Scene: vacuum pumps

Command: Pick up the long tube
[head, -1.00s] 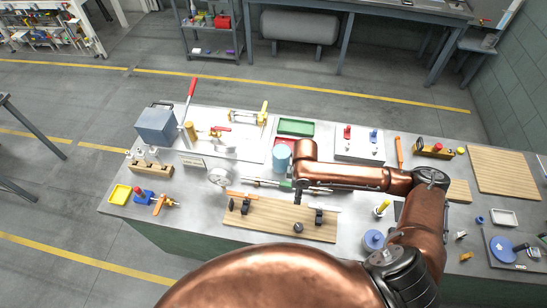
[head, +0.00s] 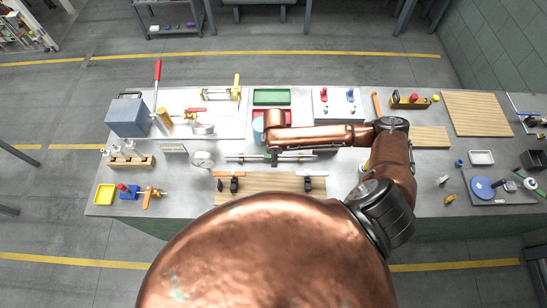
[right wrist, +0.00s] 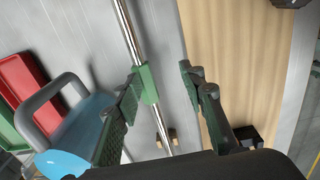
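The long tube (head: 245,157) is a thin shiny metal rod lying left to right near the middle of the bench in the head view. In the right wrist view the long tube (right wrist: 132,35) runs down between my fingers and has a green band (right wrist: 149,85) on it. My right gripper (head: 273,158) is over the tube's middle. In the right wrist view my right gripper (right wrist: 163,83) is open, its left finger close beside the green band and its right finger apart from the tube. Whether the left finger touches cannot be told. My left gripper is not in view.
A wooden board (head: 270,182) with black clamps lies in front of the tube, partly hidden by my body. A blue cup with a grey handle (right wrist: 75,120) stands close to my left finger. A red tray (right wrist: 27,85) is beyond it. A small block (right wrist: 160,141) sits under the tube.

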